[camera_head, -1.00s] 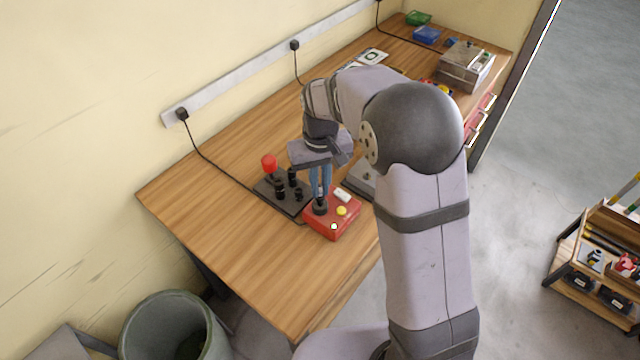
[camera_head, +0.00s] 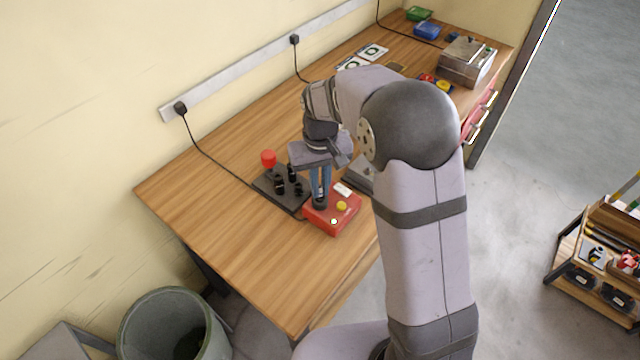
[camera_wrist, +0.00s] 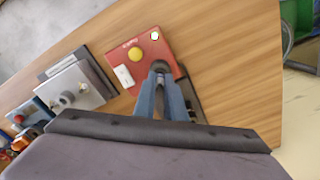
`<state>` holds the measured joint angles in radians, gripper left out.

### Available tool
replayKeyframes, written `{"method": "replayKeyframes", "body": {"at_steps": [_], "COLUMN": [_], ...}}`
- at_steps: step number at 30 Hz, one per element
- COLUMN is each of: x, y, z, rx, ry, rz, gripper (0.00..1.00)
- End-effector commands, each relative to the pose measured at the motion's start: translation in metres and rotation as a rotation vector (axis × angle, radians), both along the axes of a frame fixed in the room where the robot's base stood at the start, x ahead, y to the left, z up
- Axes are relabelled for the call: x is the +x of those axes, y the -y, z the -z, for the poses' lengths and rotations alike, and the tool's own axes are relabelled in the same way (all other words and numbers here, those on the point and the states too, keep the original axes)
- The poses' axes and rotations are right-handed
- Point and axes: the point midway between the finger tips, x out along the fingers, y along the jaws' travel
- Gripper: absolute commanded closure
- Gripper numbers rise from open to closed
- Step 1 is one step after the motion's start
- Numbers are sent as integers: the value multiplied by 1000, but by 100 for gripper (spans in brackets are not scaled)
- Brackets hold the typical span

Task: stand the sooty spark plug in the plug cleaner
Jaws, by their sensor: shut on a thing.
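The plug cleaner is a red box (camera_head: 346,217) near the front of the bench. It has a yellow button, a small pale lamp, a white label or switch and a round black socket (camera_head: 320,205). My gripper (camera_head: 320,199) points down over this socket, its blue-grey fingers close together. In the wrist view my gripper (camera_wrist: 160,82) is shut on the spark plug (camera_wrist: 160,77), of which only a small greyish bit shows between the fingertips. The dark socket ring surrounds the tips there. How deep the plug sits is hidden.
A black stand (camera_head: 268,187) with several dark posts and a red knob stands close left of the cleaner. A grey metal device (camera_head: 361,172) is behind it, partly hidden by my arm. Bare wood (camera_head: 225,225) lies to the left and front. A bin (camera_head: 165,325) stands below.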

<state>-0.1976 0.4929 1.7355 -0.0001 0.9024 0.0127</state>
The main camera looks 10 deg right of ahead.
Motion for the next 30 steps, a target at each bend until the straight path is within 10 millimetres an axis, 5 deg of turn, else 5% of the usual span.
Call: {"method": "replayKeyframes", "body": {"at_steps": [11,12,14,30], "x": [0,0,0,0], "y": [0,0,0,0], "z": [1,1,1,-17], "rx": [0,0,0,0], "ry": [-1,-1,-1,1], "rz": [0,0,0,0], "gripper": [100,82,68,68]}}
